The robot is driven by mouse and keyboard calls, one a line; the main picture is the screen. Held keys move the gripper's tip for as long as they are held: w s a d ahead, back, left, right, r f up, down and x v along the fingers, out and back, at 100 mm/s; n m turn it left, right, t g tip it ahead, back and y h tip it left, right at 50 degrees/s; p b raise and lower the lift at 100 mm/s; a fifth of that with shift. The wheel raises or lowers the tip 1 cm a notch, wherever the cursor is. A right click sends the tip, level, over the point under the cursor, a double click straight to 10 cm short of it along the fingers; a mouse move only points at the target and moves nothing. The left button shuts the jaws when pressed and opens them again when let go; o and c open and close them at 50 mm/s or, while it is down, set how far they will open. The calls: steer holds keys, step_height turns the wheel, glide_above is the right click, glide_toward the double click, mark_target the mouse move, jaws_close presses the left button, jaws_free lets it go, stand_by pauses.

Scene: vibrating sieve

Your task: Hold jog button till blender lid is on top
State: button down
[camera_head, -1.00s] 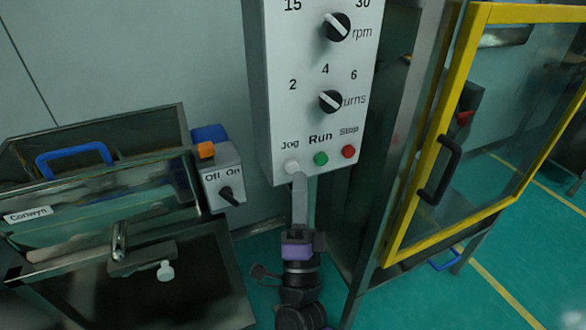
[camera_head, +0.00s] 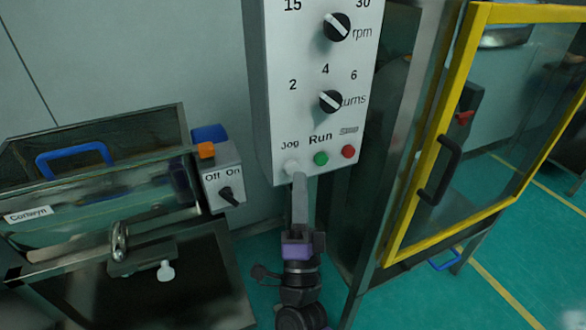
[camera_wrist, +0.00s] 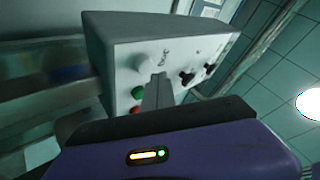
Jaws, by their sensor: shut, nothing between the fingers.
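The white Jog button (camera_head: 292,168) is at the lower left of the grey control box (camera_head: 270,90), left of the green Run button (camera_head: 320,158) and the red Stop button (camera_head: 348,151). My gripper (camera_head: 299,178) is shut and empty, its fingertips at the Jog button from below. They appear to touch it, but they partly cover it. In the wrist view the fingertips (camera_wrist: 158,80) are beside the white button (camera_wrist: 143,63). A dark, partly visible shape (camera_head: 396,80) shows behind the panel right of the box. I cannot make out the blender lid.
A yellow-framed glass door (camera_head: 418,150) with a black handle (camera_head: 440,170) is at the right. A metal-and-glass machine (camera_head: 100,210) with a blue handle stands at the left, beside an Off/On switch box (camera_head: 222,180). Green floor shows between them.

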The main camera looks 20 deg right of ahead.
steer(key=shift+w, duration=0.1)
steer(key=shift+w+b, duration=0.3)
steer(key=shift+w, duration=0.5)
stand_by(0.9)
steer(key=shift+s, duration=0.15)
stand_by(4.1)
steer(key=shift+s, duration=0.8)
steer(key=shift+s+p, duration=0.35)
steer(key=shift+s, duration=2.15)
